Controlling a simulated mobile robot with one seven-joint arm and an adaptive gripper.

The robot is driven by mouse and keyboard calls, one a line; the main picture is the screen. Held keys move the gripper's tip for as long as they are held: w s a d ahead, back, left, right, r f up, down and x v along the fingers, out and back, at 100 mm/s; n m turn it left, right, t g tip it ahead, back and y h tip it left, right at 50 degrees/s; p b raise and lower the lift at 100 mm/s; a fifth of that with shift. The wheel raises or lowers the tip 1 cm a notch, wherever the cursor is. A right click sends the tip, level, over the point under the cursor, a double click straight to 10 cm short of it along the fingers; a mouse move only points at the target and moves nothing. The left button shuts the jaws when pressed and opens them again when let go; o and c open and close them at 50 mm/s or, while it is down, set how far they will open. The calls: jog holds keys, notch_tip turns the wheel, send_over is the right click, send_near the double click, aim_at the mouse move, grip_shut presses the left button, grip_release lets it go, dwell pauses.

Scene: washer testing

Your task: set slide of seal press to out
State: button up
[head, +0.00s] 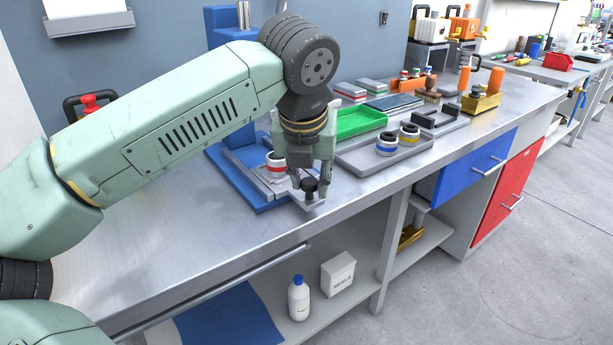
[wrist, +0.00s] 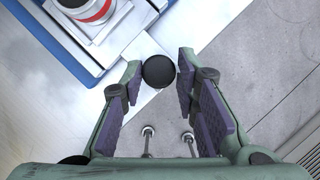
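The seal press has a blue base and column (head: 238,160); its base edge also shows in the wrist view (wrist: 85,72). Its pale metal slide (head: 312,203) reaches forward beyond the blue base, near the bench's front edge, with a black round knob (head: 310,184) on its front end. A white and red ring-shaped part (head: 276,160) sits on the press behind the knob; it also shows in the wrist view (wrist: 95,8). My gripper (head: 311,178) points down at the knob (wrist: 158,71), one finger on each side. The fingers look apart with narrow gaps; firm contact is not visible.
A grey fixture plate (head: 365,165) with ringed parts (head: 388,147) and a green tray (head: 358,122) lie right of the press. The metal bench top (head: 170,235) is clear at left. A bottle (head: 299,298) and a white box (head: 338,273) stand on the lower shelf.

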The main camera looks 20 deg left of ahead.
jog(key=o, duration=0.4)
jog(key=shift+s+d, duration=0.1)
jog(key=shift+d, duration=0.1)
jog(key=shift+a+r, duration=0.1)
jog(key=shift+s+r, duration=0.1)
jog(key=shift+r, duration=0.15)
jog(key=s+d+r, duration=0.1)
jog(key=s+r, duration=0.1)
jog(key=s, duration=0.4)
jog(key=s+r, duration=0.2)
jog(key=s, duration=0.5)
jog(key=shift+s+d, duration=0.3)
jog(key=shift+d, duration=0.1)
